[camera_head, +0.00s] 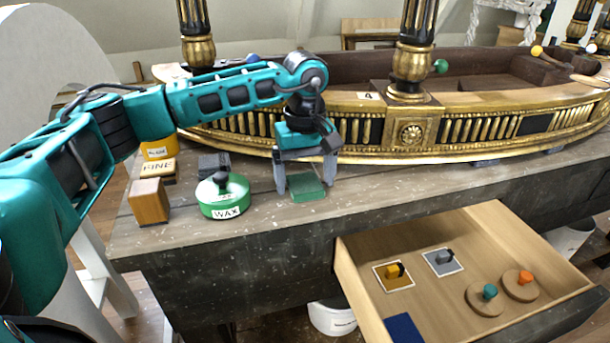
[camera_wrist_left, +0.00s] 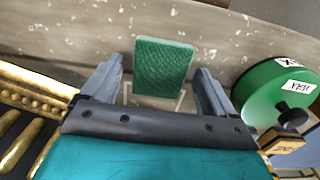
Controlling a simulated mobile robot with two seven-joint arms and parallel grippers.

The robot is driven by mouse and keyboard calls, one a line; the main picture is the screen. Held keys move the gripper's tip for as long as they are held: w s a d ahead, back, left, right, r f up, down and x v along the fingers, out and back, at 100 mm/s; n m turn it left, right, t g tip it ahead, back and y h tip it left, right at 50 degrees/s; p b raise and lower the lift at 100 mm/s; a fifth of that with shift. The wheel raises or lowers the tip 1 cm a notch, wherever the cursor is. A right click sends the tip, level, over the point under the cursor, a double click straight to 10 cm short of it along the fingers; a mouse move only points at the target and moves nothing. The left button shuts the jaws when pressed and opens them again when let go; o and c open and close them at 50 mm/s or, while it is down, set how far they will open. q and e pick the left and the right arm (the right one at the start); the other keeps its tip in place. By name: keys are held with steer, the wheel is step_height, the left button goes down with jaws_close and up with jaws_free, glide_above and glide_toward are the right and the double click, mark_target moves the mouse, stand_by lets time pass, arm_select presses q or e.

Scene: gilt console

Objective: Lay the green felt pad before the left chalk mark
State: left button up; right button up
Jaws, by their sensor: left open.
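The green felt pad (camera_head: 307,187) lies flat on the worn grey bench top, in front of the gilt console's curved base. My left gripper (camera_head: 305,176) is open above it, with one finger to each side of the pad. In the left wrist view the pad (camera_wrist_left: 163,68) shows between the two fingers (camera_wrist_left: 160,82), with gaps on both sides. A thin pale outline, possibly chalk, shows beside the pad's near end there; I cannot tell which mark it is. My right gripper is not in view.
The green WAX tin (camera_head: 222,196) stands left of the pad, with a wooden block (camera_head: 149,201) beyond it. The gilt console (camera_head: 415,130) stands close behind. An open drawer (camera_head: 450,300) with several knobbed pieces juts out at the front right. Bench right of the pad is clear.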

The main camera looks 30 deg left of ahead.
mark_target(305, 183)
arm_select(q)
step_height(305, 183, up, 12)
steer(key=p, duration=0.1)
steer(key=shift+r, duration=0.15)
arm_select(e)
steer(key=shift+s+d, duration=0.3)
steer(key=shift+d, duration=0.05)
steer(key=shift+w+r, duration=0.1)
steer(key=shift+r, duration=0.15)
